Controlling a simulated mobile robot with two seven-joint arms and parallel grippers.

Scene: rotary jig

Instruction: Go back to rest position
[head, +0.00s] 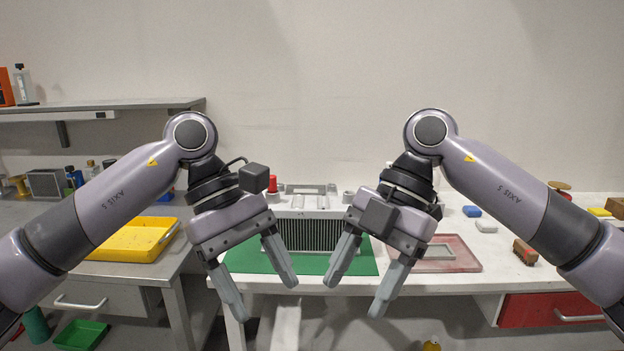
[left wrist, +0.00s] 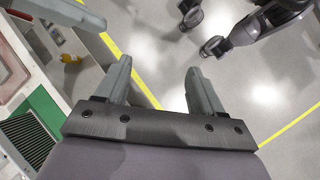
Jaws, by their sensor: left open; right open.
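My left gripper (head: 262,291) is open and empty, in the air in front of the white table, with its fingers pointing down. It also shows in the left wrist view (left wrist: 158,82), with its two fingers apart over the floor. My right gripper (head: 362,292) is open and empty too, at about the same height, to the right of the left one. Between and behind the grippers, a jig with a dark ribbed panel (head: 309,234) stands on a green mat (head: 367,268). The grippers and arms partly hide the jig. Neither gripper appears to touch anything.
A yellow tray (head: 128,255) sits on the grey side table at left. Open floor shows in the left wrist view.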

